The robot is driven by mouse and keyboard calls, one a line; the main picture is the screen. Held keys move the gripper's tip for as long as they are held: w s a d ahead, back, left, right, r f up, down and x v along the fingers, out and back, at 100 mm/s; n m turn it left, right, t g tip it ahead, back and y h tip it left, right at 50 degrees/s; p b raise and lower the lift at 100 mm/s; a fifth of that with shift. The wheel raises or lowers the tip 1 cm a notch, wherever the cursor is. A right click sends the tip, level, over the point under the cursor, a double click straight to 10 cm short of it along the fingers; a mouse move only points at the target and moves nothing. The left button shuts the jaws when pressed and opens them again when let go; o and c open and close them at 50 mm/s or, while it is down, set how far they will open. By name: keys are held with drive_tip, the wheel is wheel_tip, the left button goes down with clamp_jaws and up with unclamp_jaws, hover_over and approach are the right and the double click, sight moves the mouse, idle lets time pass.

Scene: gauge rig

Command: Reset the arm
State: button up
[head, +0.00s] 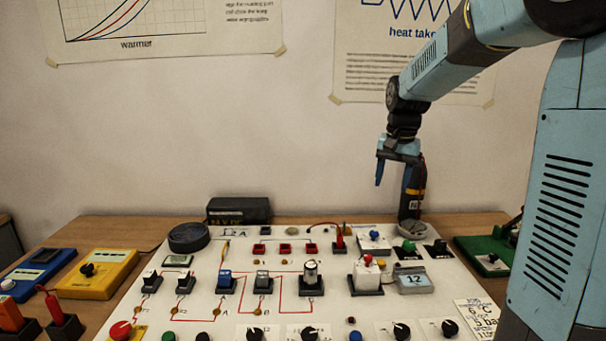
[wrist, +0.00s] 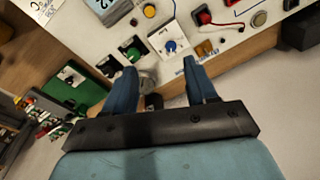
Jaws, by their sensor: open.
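My gripper shows in the head view at the end of my blue arm, above the back right part of the white panel (head: 240,295). In the wrist view my gripper (wrist: 160,80) has its two blue fingers spread apart, with nothing held between them. The gripper is up in the air, apart from the panel.
The panel carries several knobs, switches and red wiring. A yellow box (head: 97,273) and a blue meter (head: 38,272) stand at the left. A green board (head: 487,255) lies at the right, and a black box (head: 238,210) is at the back. Posters hang on the wall.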

drive_tip(key=s+r+n+t, duration=0.1)
drive_tip(key=s+n+t, duration=0.3)
drive_tip(key=s, duration=2.3)
drive_tip(key=shift+a+r+n, duration=0.15)
drive_tip(key=shift+r+n, duration=0.15)
drive_tip(key=shift+r, duration=0.05)
